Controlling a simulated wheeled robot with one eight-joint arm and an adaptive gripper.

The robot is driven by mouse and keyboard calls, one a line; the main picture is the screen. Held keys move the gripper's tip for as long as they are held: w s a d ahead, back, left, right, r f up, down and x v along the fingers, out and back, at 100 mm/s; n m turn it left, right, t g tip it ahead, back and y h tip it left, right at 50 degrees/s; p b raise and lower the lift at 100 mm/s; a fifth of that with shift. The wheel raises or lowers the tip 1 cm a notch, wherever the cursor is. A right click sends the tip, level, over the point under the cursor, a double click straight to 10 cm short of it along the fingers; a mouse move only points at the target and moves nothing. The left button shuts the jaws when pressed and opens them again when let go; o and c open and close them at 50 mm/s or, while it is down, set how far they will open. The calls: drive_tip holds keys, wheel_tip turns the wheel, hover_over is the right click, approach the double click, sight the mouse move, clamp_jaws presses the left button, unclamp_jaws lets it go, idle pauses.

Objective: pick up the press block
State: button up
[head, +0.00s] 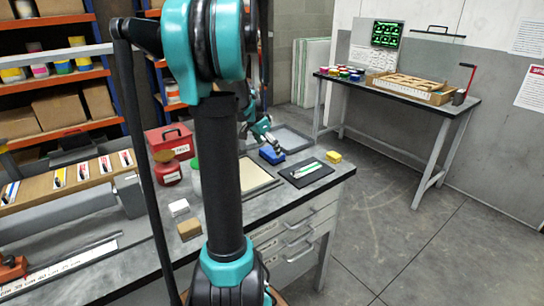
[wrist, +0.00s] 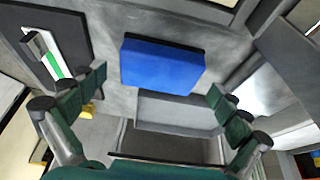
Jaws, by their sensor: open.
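The blue block (head: 271,155), which I take as the press block, sits on the grey worktop near its far right part. In the wrist view the blue block (wrist: 162,65) lies flat, its whole top in sight. My gripper (head: 263,137) is just above and behind it in the head view. In the wrist view my gripper (wrist: 158,82) is open, with one finger to each side of the block and nothing held. The fingers look apart from the block. How high they are above the worktop I cannot tell.
A dark mat (head: 299,180) with a green-and-white item and a yellow block (head: 333,157) lie right of the blue block. A grey tray (head: 290,139) is behind it. A red toolbox (head: 170,141) stands left. A second table (head: 440,108) is at the back right.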

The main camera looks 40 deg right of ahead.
sight(271, 152)
drive_tip(key=shift+x, duration=1.1)
drive_tip(key=c, duration=1.2)
drive_tip(key=shift+o, duration=0.2)
wheel_tip(271, 152, up, 20)
drive_tip(key=o, duration=0.6)
drive_tip(key=c, duration=0.3)
